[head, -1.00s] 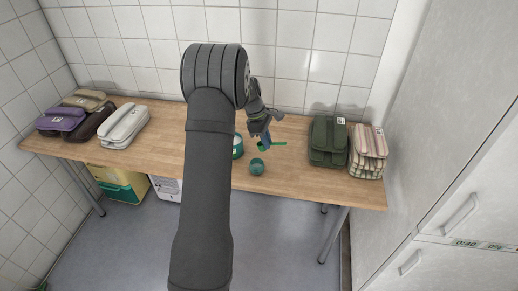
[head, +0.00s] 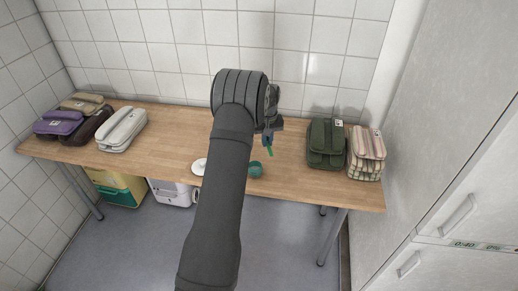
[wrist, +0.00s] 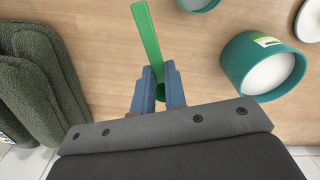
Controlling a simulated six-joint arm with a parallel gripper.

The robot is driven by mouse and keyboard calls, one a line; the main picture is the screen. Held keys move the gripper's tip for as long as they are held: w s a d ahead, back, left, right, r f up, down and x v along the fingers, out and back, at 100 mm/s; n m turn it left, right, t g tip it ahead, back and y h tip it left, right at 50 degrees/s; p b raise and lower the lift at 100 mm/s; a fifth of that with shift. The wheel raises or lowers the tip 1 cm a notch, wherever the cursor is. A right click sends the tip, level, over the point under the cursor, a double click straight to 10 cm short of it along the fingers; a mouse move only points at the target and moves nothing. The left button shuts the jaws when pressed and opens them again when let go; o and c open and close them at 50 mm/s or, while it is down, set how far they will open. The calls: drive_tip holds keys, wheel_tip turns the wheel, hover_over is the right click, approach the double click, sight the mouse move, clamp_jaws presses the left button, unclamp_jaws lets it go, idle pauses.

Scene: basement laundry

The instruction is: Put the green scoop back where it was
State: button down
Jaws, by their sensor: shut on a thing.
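The green scoop (wrist: 148,40) is held between the two blue fingertips of my gripper (wrist: 159,92) in the wrist view, its long flat end reaching away from the fingers. In the head view the scoop (head: 270,150) shows as a short green strip below my gripper (head: 268,136), over the right half of the table. A teal tub (wrist: 231,75) with white contents stands open to the right of the gripper in the wrist view; my arm hides it in the head view. A smaller teal cup (head: 255,169) stands near the table's front edge.
A white lid (head: 199,167) lies left of my arm. A dark green towel stack (head: 326,145) and a striped stack (head: 366,155) stand to the right. More folded stacks (head: 122,128) are at the left. Bare wooden table (head: 175,135) lies between.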

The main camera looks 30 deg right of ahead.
drive_tip(key=w+f, duration=0.1)
drive_tip(key=w+a, duration=0.1)
drive_tip(key=w+f, duration=0.1)
drive_tip(key=w, duration=0.1)
drive_tip(key=shift+a+f, duration=0.15)
drive_tip(key=shift+f, duration=2.1)
drive_tip(key=shift+f, duration=0.15)
drive_tip(key=c, duration=1.5)
unclamp_jaws()
wheel_tip(320, 180, up, 12)
drive_tip(key=shift+w+r, duration=0.1)
drive_tip(key=shift+r, duration=0.05)
